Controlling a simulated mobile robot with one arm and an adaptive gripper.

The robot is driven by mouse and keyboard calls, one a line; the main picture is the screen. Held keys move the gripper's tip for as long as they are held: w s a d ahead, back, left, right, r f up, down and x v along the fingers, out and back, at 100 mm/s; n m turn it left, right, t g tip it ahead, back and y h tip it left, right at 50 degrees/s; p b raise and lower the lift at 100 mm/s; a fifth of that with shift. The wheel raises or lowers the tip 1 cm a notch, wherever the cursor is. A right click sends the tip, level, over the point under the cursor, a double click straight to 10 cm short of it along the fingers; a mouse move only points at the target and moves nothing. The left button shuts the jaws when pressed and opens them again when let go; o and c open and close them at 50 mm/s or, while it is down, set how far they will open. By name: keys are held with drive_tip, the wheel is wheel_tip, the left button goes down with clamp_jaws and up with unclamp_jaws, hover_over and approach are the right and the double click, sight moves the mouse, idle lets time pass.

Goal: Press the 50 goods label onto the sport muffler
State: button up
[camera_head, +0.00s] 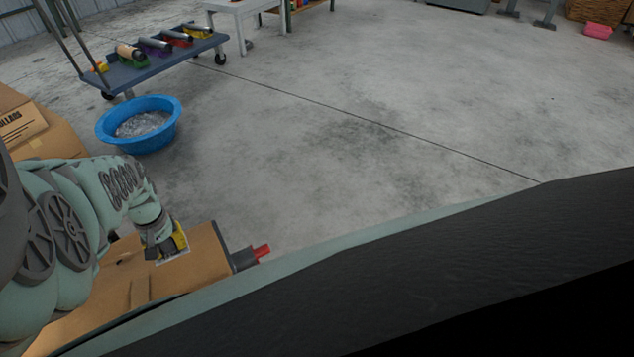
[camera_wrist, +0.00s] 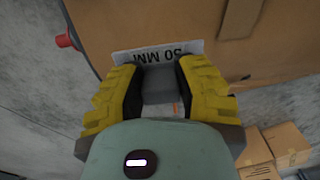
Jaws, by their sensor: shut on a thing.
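My gripper (camera_head: 181,240) is over the brown cardboard surface at lower left in the head view. In the wrist view, my gripper (camera_wrist: 158,68) has its yellow fingers closed at a white label (camera_wrist: 158,53) marked "50 MM", which reads upside down. The fingers hold the label; it lies close over the cardboard, and I cannot tell whether it touches. The label's pale edge (camera_head: 174,257) shows below the fingers in the head view. Several cylindrical pieces (camera_head: 155,45) lie on a blue-grey cart at upper left; I cannot tell whether one is the sport muffler.
The cardboard surface (camera_head: 137,292) has a grey and red tool-like thing (camera_head: 260,252) by its right end. A blue tub (camera_head: 172,128) stands on the floor below the cart (camera_head: 130,74). Smaller boxes (camera_wrist: 285,139) show at lower right in the wrist view. The middle floor is clear.

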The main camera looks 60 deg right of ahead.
sight(181, 265)
drive_tip(key=shift+f+b, duration=2.75)
drive_tip(key=shift+f, duration=0.25)
drive_tip(key=shift+f+b, duration=0.5)
drive_tip(key=shift+c, duration=0.2)
drive_tip(key=shift+c, duration=0.5)
drive_tip(key=shift+r, duration=0.2)
drive_tip(key=shift+r+p, duration=0.4)
drive_tip(key=shift+p, duration=0.2)
drive_tip(key=shift+f+b, duration=0.5)
drive_tip(key=shift+b, duration=0.05)
drive_tip(key=shift+r, duration=0.15)
